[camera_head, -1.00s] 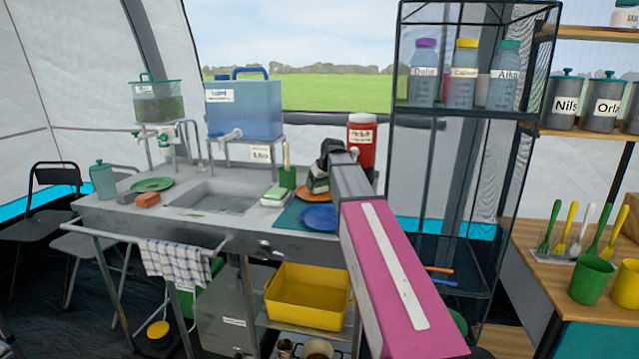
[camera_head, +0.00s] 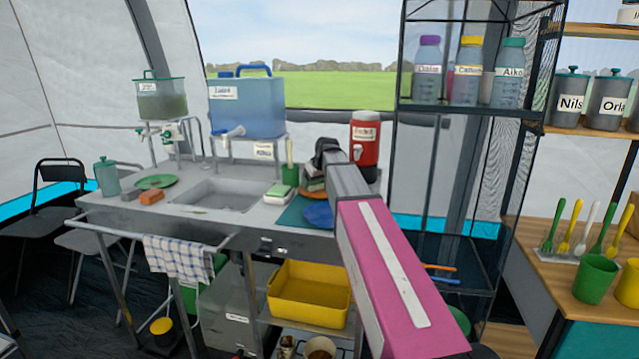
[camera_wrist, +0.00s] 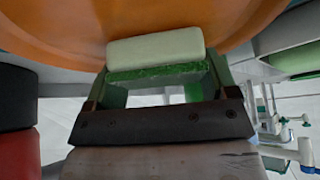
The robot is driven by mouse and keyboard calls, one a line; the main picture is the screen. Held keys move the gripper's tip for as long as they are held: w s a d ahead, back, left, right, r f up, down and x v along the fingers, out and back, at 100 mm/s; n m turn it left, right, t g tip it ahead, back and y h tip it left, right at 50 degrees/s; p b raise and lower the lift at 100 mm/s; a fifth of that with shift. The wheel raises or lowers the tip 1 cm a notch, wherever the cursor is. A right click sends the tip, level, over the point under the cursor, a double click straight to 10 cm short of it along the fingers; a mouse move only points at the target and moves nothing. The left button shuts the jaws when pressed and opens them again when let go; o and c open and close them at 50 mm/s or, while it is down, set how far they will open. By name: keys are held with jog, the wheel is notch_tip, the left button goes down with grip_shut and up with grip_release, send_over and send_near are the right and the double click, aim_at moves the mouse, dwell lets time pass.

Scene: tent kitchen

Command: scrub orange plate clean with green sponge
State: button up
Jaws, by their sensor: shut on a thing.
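My gripper (camera_wrist: 158,80) is shut on a green sponge (camera_wrist: 155,55), which has a pale cream layer and a green layer. In the wrist view the orange plate (camera_wrist: 60,30) fills the top, with the sponge's cream side against or very close to it; I cannot tell if they touch. In the head view the orange plate (camera_head: 308,194) shows only as a rim at the right of the sink counter, mostly hidden by my gripper and arm. My gripper (camera_head: 318,172) is above it there.
A blue plate (camera_head: 317,215) lies just in front on a teal mat (camera_head: 292,216). A second green-and-white sponge (camera_head: 279,191) lies by the sink (camera_head: 220,195). A red cooler (camera_head: 365,140) stands close behind my gripper. A black shelf rack (camera_head: 470,110) stands right of the counter.

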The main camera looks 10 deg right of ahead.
aim_at(323, 181)
jog(key=shift+w+a, duration=0.1)
jog(key=shift+a, duration=0.1)
jog(key=shift+f, duration=0.1)
jog(key=shift+d, duration=0.1)
jog(key=shift+s+d, duration=0.4)
jog(key=shift+d, duration=0.4)
jog(key=shift+s+d, duration=0.35)
jog(key=shift+d, duration=0.45)
jog(key=shift+r, duration=3.1)
jog(key=shift+r, duration=0.1)
jog(key=shift+r, duration=1.4)
